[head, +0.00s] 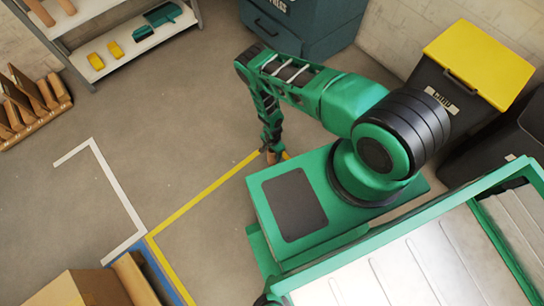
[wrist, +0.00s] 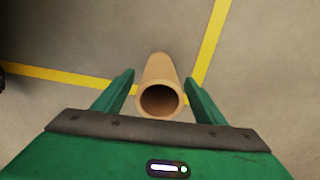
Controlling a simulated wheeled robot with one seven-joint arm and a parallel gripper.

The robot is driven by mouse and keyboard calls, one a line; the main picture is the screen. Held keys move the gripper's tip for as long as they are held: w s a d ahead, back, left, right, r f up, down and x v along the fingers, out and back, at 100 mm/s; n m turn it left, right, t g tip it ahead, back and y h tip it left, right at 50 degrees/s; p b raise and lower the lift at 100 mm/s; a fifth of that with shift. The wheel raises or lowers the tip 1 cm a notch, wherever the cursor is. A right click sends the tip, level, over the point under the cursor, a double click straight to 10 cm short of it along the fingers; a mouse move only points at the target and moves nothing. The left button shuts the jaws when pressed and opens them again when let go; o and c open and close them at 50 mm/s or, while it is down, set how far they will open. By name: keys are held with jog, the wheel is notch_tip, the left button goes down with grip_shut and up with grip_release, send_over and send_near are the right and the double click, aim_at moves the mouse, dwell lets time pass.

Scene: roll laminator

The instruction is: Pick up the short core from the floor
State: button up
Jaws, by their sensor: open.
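The short core (wrist: 160,70) is a tan cardboard tube with a dark hollow end facing my wrist camera. In the wrist view it lies between the two green fingers of my gripper (wrist: 161,92). The fingers are apart, with a small gap on each side of the tube, so the gripper is open. In the head view my arm reaches down to the floor, and a small brown bit of the core (head: 271,157) shows by my gripper (head: 268,148). Most of the core is hidden there by my gripper.
Yellow tape lines (head: 205,193) and a white line (head: 115,185) mark the floor. A grey shelf (head: 125,45) and a rack of tubes (head: 35,103) stand at left. A yellow-lidded bin (head: 475,65) and a dark cabinet (head: 305,20) stand behind. A cardboard box (head: 85,290) sits at bottom left.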

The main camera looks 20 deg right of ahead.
jog(key=shift+f, duration=0.9)
jog(key=c, duration=1.2)
jog(key=shift+r, duration=0.1)
